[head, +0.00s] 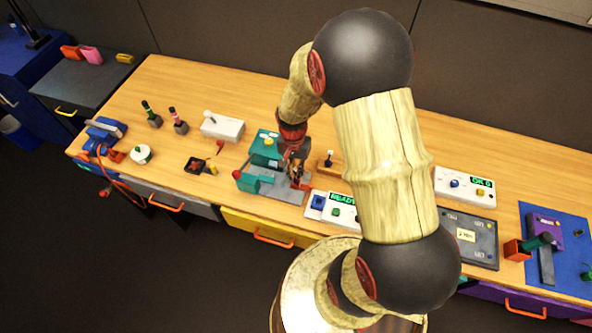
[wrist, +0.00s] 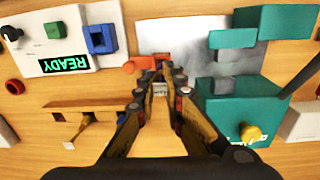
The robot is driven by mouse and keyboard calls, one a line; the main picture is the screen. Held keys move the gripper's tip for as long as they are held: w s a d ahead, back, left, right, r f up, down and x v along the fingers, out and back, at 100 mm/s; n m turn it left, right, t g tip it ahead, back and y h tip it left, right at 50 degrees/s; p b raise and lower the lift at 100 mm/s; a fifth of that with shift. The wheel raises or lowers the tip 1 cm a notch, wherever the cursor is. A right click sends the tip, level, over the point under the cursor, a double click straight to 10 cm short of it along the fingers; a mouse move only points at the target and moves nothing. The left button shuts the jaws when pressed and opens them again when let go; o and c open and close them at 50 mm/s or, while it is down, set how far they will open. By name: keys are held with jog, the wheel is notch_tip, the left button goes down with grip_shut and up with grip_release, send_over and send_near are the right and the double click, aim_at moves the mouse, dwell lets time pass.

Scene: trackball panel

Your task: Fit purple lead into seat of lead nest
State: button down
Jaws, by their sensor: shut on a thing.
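My gripper (head: 297,172) is low over the right side of a light grey plate (head: 275,190) that belongs to a teal machine. In the wrist view my gripper (wrist: 160,82) has its jaws closed in on a small pale grey thing (wrist: 160,91), mostly hidden between the fingers, with its colour and shape unclear. Small orange parts (wrist: 131,67) lie just beyond the fingertips at the plate's edge. I cannot make out a purple lead or tell which fixture is the lead nest.
The teal block (wrist: 245,105) with a yellow knob stands close beside the fingers. A white panel reading READY (wrist: 62,64) and a wooden rack (wrist: 105,104) are on the other side. A blue mat (head: 570,265) with a purple device (head: 545,228) lies far right.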

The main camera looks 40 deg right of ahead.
jog(key=c, duration=1.9)
grip_release()
jog(key=shift+r, duration=0.1)
jog(key=s+a+r+n+t+p, duration=0.1)
jog(key=a+r+n, duration=0.15)
jog(key=r, duration=1.05)
jog(key=s+a+r+n+t+p, duration=0.15)
jog(key=a+r, duration=0.25)
jog(key=r, duration=0.9)
jog(key=s+a+r+n+t, duration=0.1)
jog(key=s+a+r+n, duration=0.1)
jog(key=s+r, duration=0.1)
jog(key=s+a+r+n+t, duration=0.1)
jog(key=s+r+n, duration=0.1)
jog(key=s+r, duration=0.1)
jog(key=s+a+r+n+t, duration=0.1)
jog(key=s+a+r+n, duration=0.1)
jog(key=s+r, duration=0.1)
jog(key=shift+s+a+r+n+t, duration=0.15)
jog(key=shift+s+a+n+t, duration=0.15)
jog(key=shift+s+n, duration=0.15)
notch_tip(320, 180, down, 5)
jog(key=b, duration=0.5)
